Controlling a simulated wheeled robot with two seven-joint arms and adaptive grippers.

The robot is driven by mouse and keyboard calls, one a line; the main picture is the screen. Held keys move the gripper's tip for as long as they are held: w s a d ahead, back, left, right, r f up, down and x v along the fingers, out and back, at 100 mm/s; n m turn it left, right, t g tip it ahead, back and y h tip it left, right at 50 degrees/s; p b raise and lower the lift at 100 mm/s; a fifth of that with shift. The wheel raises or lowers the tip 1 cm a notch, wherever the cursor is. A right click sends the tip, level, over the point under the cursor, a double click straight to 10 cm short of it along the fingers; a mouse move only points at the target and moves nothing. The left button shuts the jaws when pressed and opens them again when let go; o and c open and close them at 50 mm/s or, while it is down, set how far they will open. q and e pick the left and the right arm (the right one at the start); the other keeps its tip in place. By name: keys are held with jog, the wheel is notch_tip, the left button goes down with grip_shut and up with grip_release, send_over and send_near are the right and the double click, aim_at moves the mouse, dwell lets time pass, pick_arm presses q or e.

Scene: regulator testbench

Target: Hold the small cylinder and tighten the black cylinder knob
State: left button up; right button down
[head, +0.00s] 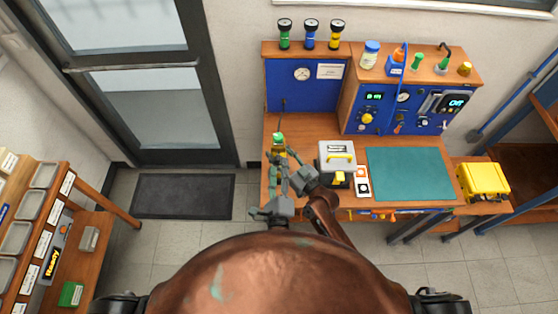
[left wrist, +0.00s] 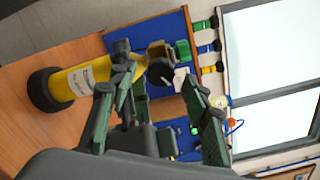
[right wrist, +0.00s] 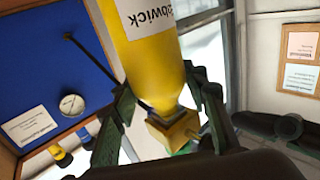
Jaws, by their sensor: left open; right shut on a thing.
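The small yellow cylinder (left wrist: 85,80) has a black base and a white label and shows on its side in the tilted left wrist view. It has a brass valve (right wrist: 172,130) with a green part (left wrist: 183,50) at its end. My right gripper (right wrist: 165,88) is shut on the cylinder near its neck. My left gripper (left wrist: 150,88) is open, with its fingers apart close to the valve end. A dark round part (left wrist: 162,70) sits at the valve; I cannot tell if it is the black knob. In the head view the cylinder (head: 279,150) is partly hidden by the grippers.
A grey and yellow device (head: 337,155) stands right of my grippers on the bench. A green mat (head: 410,173) and a yellow case (head: 483,182) lie further right. Blue panels with gauges (head: 302,75) and a shelf of bottles rise behind.

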pick_arm(q)
jog(key=s, duration=0.8)
